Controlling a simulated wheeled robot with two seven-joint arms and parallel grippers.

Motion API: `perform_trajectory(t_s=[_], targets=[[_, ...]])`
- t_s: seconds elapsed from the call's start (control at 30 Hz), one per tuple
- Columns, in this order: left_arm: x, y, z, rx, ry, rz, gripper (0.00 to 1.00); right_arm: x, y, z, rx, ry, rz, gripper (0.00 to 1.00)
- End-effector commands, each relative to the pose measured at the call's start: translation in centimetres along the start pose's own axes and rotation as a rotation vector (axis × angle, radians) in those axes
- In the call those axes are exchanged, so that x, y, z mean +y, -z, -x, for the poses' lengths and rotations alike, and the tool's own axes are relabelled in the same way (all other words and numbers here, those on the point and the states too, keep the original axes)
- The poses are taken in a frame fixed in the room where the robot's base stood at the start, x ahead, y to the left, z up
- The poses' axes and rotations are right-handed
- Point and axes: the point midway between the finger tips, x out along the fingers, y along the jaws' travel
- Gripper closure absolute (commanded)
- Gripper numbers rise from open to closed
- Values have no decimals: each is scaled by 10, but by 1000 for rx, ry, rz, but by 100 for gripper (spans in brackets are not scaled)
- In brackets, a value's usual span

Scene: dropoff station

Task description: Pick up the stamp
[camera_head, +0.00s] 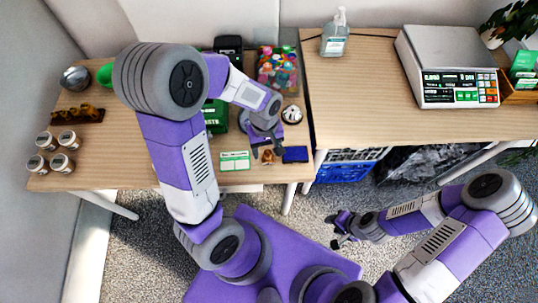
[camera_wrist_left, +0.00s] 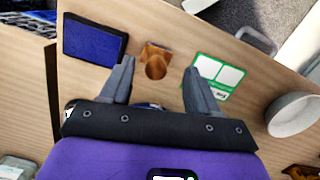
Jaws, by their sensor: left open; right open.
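The stamp is a small brown wooden piece with a rounded handle, seen on the table just past my left fingertips in the head view (camera_head: 267,157). In the left wrist view the stamp (camera_wrist_left: 154,62) shows between the two fingertips, with a gap on each side. My left gripper (camera_head: 267,153) is open and empty above it; its fingers also show in the left wrist view (camera_wrist_left: 158,72). How far above the stamp the fingers are is hard to tell. My right gripper (camera_head: 337,230) is open and empty, low in front of the tables.
A blue ink pad (camera_head: 295,154) and a green-white card (camera_head: 235,160) lie on either side of the stamp. A white bell-like object (camera_head: 292,114), a bin of colourful items (camera_head: 277,70) and several lidded cups (camera_head: 60,150) stand on the same table (camera_head: 110,180).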

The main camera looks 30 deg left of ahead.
Motion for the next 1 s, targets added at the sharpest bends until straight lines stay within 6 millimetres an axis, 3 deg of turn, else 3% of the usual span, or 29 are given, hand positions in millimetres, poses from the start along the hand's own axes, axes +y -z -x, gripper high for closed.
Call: perform_trajectory(t_s=[0.3,0.53,0.57,0.83,1.0], targets=[[3,1,-46,-1,1,-1,39,8,2,-22,1,0,0,57],[3,1,-46,1,-1,-1,39,8,2,-21,1,0,0,57],[3,1,-46,1,-1,-1,41,8,2,-21,1,0,0,57],[3,1,-46,1,-1,-1,82,8,2,-21,1,0,0,57],[3,1,-46,1,-1,-1,85,8,2,-21,1,0,0,57]])
